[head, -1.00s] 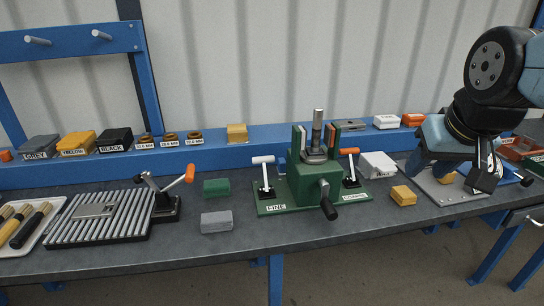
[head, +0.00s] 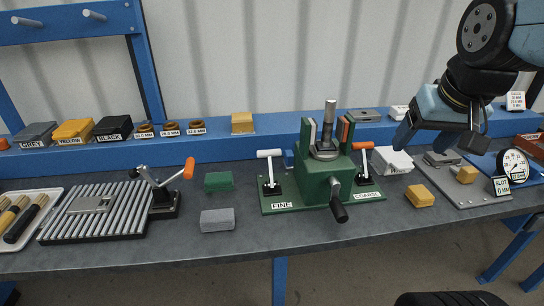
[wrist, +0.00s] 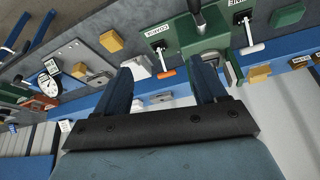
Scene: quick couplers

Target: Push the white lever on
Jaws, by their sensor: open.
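In the wrist view the white lever (wrist: 253,49) is at the upper right, beyond the right finger. An orange-handled lever (head: 362,146) stands at the COARSE end. My gripper (head: 436,142) is open and empty, in the air right of the fixture and well apart from the white lever. In the wrist view its fingers (wrist: 160,80) are spread apart.
A crank (head: 338,212) sticks out at the fixture's front. Nearby lie a white block (head: 392,160), a yellow block (head: 419,196) and a green block (head: 218,181). A clamp with an orange handle (head: 189,168) stands left. A dial gauge (head: 513,165) is at the right.

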